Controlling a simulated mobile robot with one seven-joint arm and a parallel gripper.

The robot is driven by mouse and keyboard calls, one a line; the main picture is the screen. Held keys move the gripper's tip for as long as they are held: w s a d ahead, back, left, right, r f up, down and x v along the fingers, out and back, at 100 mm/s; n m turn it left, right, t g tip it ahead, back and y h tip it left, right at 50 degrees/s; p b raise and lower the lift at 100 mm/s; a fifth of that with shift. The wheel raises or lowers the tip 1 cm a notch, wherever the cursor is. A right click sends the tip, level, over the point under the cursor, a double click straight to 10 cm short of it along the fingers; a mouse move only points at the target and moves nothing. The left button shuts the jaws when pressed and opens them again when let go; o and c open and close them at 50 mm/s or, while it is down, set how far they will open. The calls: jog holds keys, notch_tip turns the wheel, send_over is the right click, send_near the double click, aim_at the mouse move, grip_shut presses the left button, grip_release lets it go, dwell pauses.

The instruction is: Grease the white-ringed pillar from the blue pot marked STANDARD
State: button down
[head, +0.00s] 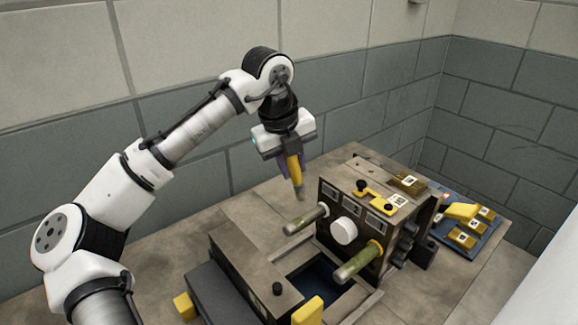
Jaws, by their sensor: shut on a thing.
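My gripper (291,160) is shut on a yellow-handled brush (295,172), which points down with its pale tip near the top of the mould. The brush tip is above and behind the left pillar (304,221), a grey rod sticking out of the mould's face; a pale ring seems to show at its base. The right pillar (358,263) is a similar rod with a yellow ring at its base. The tip appears apart from both pillars. I cannot make out a blue pot marked STANDARD.
The mould block (390,232) stands on the table, with a white round knob (343,231) between the pillars. A lower dark block (250,270) lies in front, across a dark gap. A blue tray (484,250) with yellow blocks is at right. Table at back left is clear.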

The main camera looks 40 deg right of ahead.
jog(key=d+f+b, duration=0.4)
jog(key=d+f, duration=0.1)
jog(key=d, duration=0.1)
jog(key=a+r+p, duration=0.1)
jog(key=a, duration=0.1)
jog(key=a+r+p, duration=0.2)
jog(key=a, duration=0.1)
jog(key=shift+a+r, duration=0.15)
jog(key=shift+a, duration=0.2)
jog(key=shift+a+r+p, duration=0.2)
jog(key=shift+a+p, duration=0.1)
jog(key=shift+a, duration=0.35)
